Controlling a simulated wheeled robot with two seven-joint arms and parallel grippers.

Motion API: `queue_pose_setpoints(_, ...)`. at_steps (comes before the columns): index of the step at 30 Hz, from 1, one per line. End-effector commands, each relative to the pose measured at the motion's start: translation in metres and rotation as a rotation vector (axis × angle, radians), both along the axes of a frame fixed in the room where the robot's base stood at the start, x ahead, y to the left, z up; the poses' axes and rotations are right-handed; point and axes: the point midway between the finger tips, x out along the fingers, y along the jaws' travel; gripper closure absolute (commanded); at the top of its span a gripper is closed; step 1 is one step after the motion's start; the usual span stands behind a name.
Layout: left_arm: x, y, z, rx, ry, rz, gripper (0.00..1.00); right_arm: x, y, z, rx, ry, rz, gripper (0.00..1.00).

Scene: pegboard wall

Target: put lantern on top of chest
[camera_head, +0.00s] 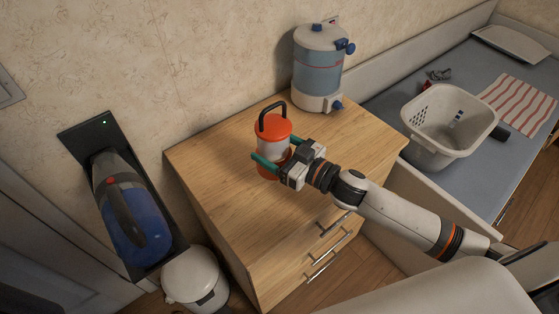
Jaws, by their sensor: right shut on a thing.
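The lantern (273,130) has an orange top with a dark handle, a pale middle and an orange base. It is upright at the wooden chest (215,170), over its top towards the left. I cannot tell whether its base touches the wood. My right gripper (268,162) is shut around the lantern's lower body, with a green finger on each side. My right arm reaches in from the lower right across the chest. The chest has drawers with metal handles on its front. My left gripper is not in view.
A blue water dispenser (318,68) stands at the chest's back corner. A white basket (447,125) and a striped cloth (520,104) lie on the bed to the right. A handheld vacuum (131,208) hangs at left above a white bin (194,279). The chest top's front left is clear.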

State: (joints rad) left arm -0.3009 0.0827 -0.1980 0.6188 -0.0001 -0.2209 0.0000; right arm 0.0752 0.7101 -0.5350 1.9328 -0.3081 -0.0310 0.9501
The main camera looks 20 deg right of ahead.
Motion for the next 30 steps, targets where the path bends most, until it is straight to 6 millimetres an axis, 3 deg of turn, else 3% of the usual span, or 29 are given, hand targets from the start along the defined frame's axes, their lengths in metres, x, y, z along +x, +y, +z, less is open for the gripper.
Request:
queue_pose_setpoints(4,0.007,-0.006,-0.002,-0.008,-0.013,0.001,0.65,0.000,0.001,-0.019,0.004,-0.004,0.000,0.77)
queue_pose_setpoints(11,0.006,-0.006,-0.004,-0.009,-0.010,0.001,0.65,0.000,0.001,-0.033,0.004,-0.006,0.000,0.77)
queue_pose_setpoints(18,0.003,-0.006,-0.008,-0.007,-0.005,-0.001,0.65,0.000,0.001,-0.062,0.004,-0.006,-0.001,0.77)
queue_pose_setpoints(28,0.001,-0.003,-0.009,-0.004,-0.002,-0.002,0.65,0.000,0.001,-0.065,0.002,-0.007,0.001,0.77)
queue_pose_setpoints(29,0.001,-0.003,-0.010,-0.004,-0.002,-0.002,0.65,-0.001,0.000,-0.068,0.000,-0.001,-0.001,0.22)
queue_pose_setpoints(30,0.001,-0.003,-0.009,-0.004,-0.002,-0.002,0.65,0.000,0.000,-0.068,0.000,-0.001,-0.001,0.16)
